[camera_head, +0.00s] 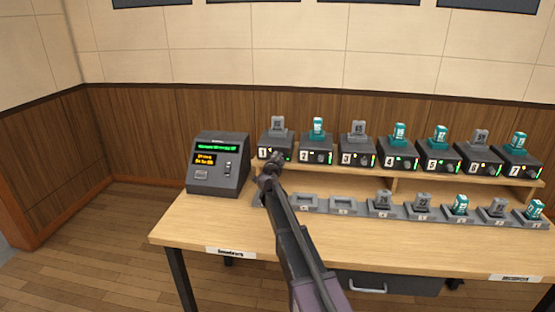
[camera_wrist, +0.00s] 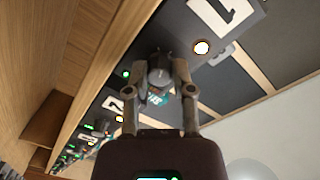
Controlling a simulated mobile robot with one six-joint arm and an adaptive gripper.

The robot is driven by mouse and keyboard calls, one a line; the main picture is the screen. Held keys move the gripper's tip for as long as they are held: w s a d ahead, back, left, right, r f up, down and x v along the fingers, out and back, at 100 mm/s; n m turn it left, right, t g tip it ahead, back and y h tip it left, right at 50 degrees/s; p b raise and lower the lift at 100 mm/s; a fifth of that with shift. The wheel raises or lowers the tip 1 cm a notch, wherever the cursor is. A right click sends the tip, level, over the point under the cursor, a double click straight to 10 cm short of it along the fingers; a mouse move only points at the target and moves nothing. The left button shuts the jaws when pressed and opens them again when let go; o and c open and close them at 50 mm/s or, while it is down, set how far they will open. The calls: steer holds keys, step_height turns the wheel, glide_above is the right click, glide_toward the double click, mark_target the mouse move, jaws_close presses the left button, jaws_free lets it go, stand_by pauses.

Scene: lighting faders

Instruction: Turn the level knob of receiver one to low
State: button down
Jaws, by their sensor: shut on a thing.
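Receiver one (camera_head: 277,139) is a dark box marked 1 at the left end of the shelf row, with a grey device standing in its top. My gripper (camera_head: 273,163) is at its front and hides most of its face in the head view. In the wrist view the label 1 (camera_wrist: 222,10) and a glowing orange-white lamp (camera_wrist: 202,47) show beside my gripper (camera_wrist: 160,80). Its two fingers are shut on the round grey level knob (camera_wrist: 158,69). The knob's pointer and its setting cannot be made out.
More receivers (camera_head: 399,153) stand to the right on the shelf, some with teal devices and some with grey. A charger strip (camera_head: 343,210) with several slots lies in front. A dark console (camera_head: 216,165) with a lit screen stands at the left of the table.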

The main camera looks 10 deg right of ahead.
steer(key=shift+w+n, duration=0.15)
steer(key=shift+n, duration=0.25)
steer(key=shift+c, duration=2.3)
jaws_free()
steer(key=shift+m, duration=0.3)
